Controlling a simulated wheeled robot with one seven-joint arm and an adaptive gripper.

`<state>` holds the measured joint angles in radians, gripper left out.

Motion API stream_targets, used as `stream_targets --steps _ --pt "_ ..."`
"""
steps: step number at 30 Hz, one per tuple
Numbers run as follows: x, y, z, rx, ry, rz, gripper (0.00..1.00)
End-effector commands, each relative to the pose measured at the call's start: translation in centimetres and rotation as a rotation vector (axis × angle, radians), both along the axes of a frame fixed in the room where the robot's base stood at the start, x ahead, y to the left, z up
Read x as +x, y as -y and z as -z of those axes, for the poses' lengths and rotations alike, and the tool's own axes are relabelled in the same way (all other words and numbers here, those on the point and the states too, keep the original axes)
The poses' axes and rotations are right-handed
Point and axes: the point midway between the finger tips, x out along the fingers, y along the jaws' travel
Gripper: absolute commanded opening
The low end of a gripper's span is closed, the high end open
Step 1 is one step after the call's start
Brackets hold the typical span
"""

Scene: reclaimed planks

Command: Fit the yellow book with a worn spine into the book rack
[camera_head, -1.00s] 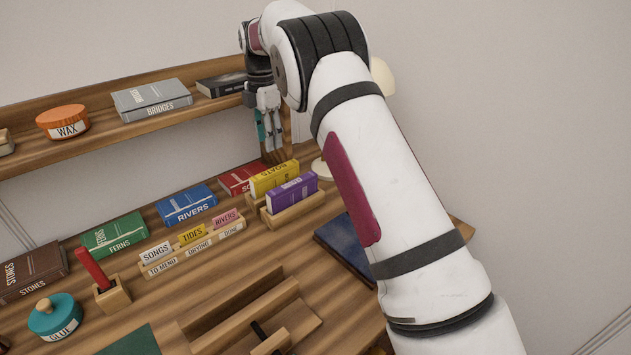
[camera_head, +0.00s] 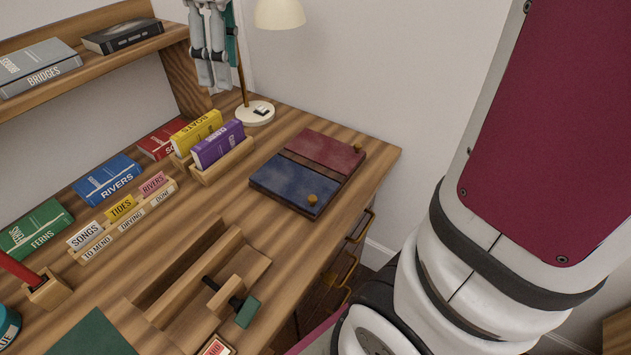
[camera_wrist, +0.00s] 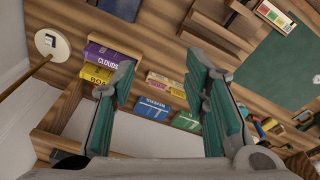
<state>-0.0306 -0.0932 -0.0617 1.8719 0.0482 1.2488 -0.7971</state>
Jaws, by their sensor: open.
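The yellow book (camera_head: 197,131), lettered BOATS, stands in the rear slot of the wooden book rack (camera_head: 229,165). A purple book (camera_head: 218,146) stands in front of it in the same rack. The wrist view shows the yellow book (camera_wrist: 97,74) beside the purple one (camera_wrist: 105,53). How deep the yellow book sits, and its spine wear, I cannot tell. My gripper (camera_head: 212,82) hangs above and behind the rack, near the shelf's right end. In the wrist view my gripper (camera_wrist: 160,66) has its teal-padded fingers spread, with nothing between them.
A lamp (camera_head: 255,113) stands just behind the rack. The shelf (camera_head: 110,62) and its end post are close left of the gripper. A card holder (camera_head: 130,220) and blue book (camera_head: 107,180) are left.

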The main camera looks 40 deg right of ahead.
Motion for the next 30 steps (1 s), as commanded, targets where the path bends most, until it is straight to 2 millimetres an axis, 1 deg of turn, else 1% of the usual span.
stream_targets --steps 1,2,3,5,6,8,9,12,15,18,21,30 --pt "-2.6 0.0 0.0 0.007 0.007 0.062 0.41" --pt "-3.9 0.0 0.1 0.012 0.009 0.104 0.41" --pt "-5.7 0.0 0.4 0.017 0.013 0.159 0.41" --pt "-8.4 -0.1 0.9 0.026 0.019 0.241 0.41" --pt "-10.2 -0.1 1.4 0.031 0.022 0.296 0.41" --pt "-12.8 -0.2 2.4 0.04 0.027 0.378 0.41" --pt "-14.4 -0.2 3.1 0.046 0.031 0.432 0.41" --pt "-17.9 -0.2 5.0 0.059 0.041 0.554 0.41" --pt "-20.5 -0.1 6.7 0.069 0.048 0.65 0.41" --pt "-22.0 -0.1 8.0 0.074 0.053 0.715 0.41" --pt "-22.8 -0.1 8.6 0.077 0.055 0.747 0.41" --pt "-22.9 -0.1 8.7 0.078 0.055 0.754 0.41"
